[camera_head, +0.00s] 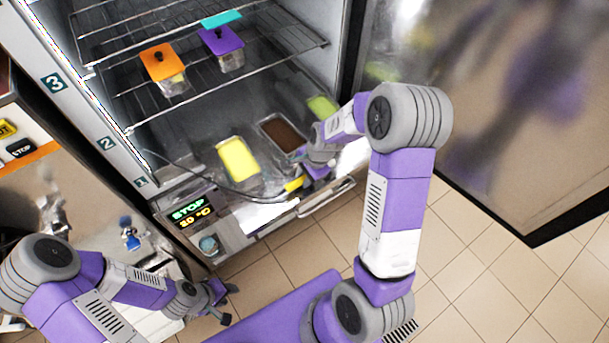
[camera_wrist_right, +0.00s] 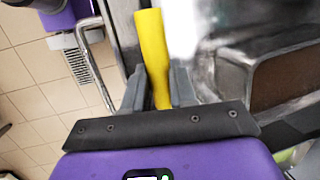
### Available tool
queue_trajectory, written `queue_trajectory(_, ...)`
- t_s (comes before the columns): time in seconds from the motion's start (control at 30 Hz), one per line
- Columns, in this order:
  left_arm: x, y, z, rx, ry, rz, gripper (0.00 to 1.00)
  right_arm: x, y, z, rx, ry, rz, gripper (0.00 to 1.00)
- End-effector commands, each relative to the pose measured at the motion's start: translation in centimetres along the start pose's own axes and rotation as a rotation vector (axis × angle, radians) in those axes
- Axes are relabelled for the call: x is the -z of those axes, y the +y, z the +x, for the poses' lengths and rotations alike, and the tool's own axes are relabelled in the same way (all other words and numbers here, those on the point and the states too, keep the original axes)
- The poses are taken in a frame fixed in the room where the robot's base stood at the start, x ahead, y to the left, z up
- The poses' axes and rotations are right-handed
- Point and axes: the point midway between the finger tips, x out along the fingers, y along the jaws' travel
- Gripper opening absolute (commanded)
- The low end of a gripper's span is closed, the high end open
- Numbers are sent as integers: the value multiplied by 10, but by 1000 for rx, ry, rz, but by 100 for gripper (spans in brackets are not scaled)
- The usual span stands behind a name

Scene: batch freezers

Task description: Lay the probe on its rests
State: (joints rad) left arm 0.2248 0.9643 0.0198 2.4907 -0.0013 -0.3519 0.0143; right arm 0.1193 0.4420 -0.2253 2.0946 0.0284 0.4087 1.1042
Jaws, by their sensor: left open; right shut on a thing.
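The probe has a yellow handle (camera_head: 294,184), and a dark cable (camera_head: 210,184) curves from the cabinet's left side toward it. My right gripper (camera_head: 307,178) is shut on the probe at the front of the open freezer's lowest level. In the right wrist view the yellow handle (camera_wrist_right: 151,45) stands between the two fingers (camera_wrist_right: 155,88) and reaches out past them. The probe's thin end and its rests cannot be made out. My left gripper (camera_head: 224,301) is open and empty, low at the left, away from the freezer.
A yellow-filled tray (camera_head: 238,159) and a brown-filled tray (camera_head: 283,134) lie at the freezer's bottom. A wire shelf (camera_head: 284,55) above holds orange-lidded (camera_head: 161,63) and purple-lidded (camera_head: 221,41) containers. The open door (camera_head: 500,110) stands at right.

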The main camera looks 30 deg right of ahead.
Motion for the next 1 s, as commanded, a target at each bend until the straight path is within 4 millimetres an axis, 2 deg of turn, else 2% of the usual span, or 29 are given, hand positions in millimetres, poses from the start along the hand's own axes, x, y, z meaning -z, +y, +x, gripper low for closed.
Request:
queue_trajectory(0.77,0,-2,6,0,0,0,43,7,0,7,7,9,4,0)
queue_trajectory(0.8,0,-2,6,0,0,0,43,7,0,6,7,9,4,32)
queue_trajectory(0.93,0,-2,6,0,0,0,43,7,1,6,6,9,5,52)
queue_trajectory(1.0,0,-2,6,0,0,0,43,7,1,6,5,9,5,55)
